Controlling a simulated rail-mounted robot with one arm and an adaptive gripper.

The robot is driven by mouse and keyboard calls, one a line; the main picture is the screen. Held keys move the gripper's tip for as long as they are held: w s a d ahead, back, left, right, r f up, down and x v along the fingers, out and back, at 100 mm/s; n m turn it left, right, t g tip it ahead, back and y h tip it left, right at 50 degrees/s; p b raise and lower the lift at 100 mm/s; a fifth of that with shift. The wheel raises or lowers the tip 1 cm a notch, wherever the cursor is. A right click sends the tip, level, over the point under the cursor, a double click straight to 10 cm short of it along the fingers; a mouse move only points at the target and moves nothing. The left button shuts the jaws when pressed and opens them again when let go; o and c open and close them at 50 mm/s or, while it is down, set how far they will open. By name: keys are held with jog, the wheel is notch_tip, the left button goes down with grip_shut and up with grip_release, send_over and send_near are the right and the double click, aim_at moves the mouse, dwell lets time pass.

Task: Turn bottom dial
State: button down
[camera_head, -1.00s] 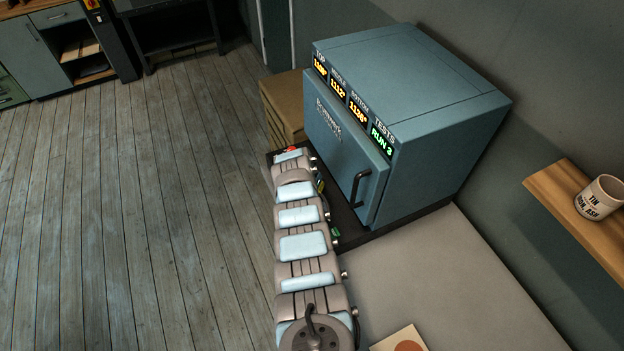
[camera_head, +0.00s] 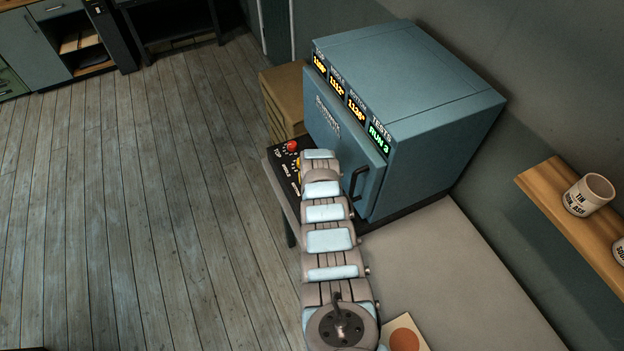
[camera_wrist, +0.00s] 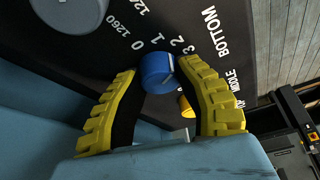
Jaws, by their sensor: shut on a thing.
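The bottom dial (camera_wrist: 157,73) is a round blue knob on a black panel (camera_wrist: 120,50), next to the printed word BOTTOM and a row of small numbers. In the wrist view it sits between the two yellow ribbed fingertips of my gripper (camera_wrist: 158,80), which is shut on it. A pale mark shows on the dial's right side; its exact setting is hard to read. In the head view my arm hides the gripper and the bottom dial. The blue-grey kiln (camera_head: 420,120) has a lit display (camera_head: 354,105) with TOP, MIDDLE, BOTTOM and TESTS readings.
A yellow dial (camera_wrist: 186,107) shows just beyond the bottom dial. A red dial (camera_head: 292,146) is at the panel's far end. A large grey dial (camera_wrist: 72,12) is at upper left in the wrist view. The kiln's door handle (camera_head: 356,185) stands close to my arm.

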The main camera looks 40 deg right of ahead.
jog(key=shift+f, duration=0.15)
jog(key=c, duration=0.6)
grip_release()
jog(key=shift+c, duration=0.2)
jog(key=shift+r, duration=0.2)
jog(key=shift+r, duration=0.35)
jog(key=shift+v, duration=1.3)
jog(key=v, duration=0.8)
jog(key=shift+s+r, duration=0.2)
jog(key=shift+w+a, duration=0.15)
jog(key=shift+a, duration=0.05)
